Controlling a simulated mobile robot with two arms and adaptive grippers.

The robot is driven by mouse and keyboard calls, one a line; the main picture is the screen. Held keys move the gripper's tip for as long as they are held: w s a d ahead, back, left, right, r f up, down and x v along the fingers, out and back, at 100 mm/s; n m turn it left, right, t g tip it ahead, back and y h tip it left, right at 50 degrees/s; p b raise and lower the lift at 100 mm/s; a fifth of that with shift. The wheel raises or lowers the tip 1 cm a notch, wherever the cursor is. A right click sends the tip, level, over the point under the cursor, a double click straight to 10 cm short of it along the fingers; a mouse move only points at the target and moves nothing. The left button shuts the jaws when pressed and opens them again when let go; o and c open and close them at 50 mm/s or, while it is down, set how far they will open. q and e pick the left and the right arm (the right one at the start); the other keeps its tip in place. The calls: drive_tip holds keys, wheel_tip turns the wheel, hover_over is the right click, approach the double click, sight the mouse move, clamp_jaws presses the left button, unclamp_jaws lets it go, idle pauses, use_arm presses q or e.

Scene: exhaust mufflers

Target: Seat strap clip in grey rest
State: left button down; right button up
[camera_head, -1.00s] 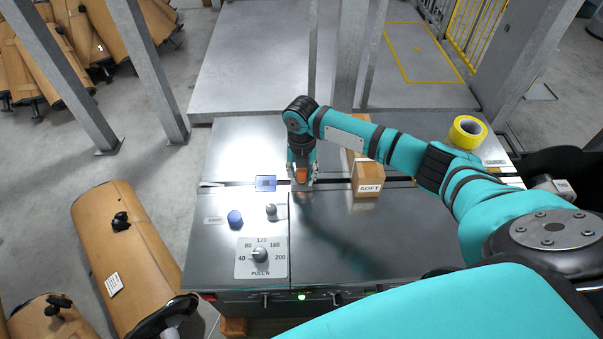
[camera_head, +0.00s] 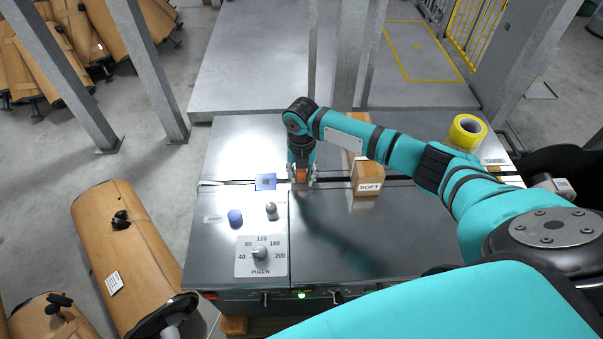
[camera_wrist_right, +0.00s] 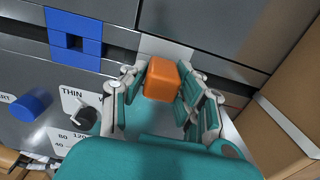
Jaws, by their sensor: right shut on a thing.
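My right gripper (camera_head: 302,177) points down over the middle of the metal bench, and its fingers are shut on an orange block (camera_wrist_right: 161,79), which looks like the strap clip. The clip also shows between the fingertips in the head view (camera_head: 302,174). A light grey patch (camera_wrist_right: 167,49), possibly the grey rest, lies just beyond the clip in the wrist view. I cannot tell whether the clip touches it. A dark strap or slot line runs across the bench on both sides of the gripper. My left gripper is out of view.
A blue block (camera_head: 265,182) with a square recess sits left of the gripper. A blue knob (camera_head: 235,217), a small grey knob (camera_head: 271,208) and a pull dial (camera_head: 260,253) are nearer. A brown "SOFT" box (camera_head: 367,178) and a yellow tape roll (camera_head: 467,131) stand to the right.

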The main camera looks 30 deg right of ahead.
drive_tip(key=o, duration=1.1)
drive_tip(key=shift+r, duration=0.5)
wheel_tip(320, 180, up, 11)
drive_tip(key=shift+f, duration=0.1)
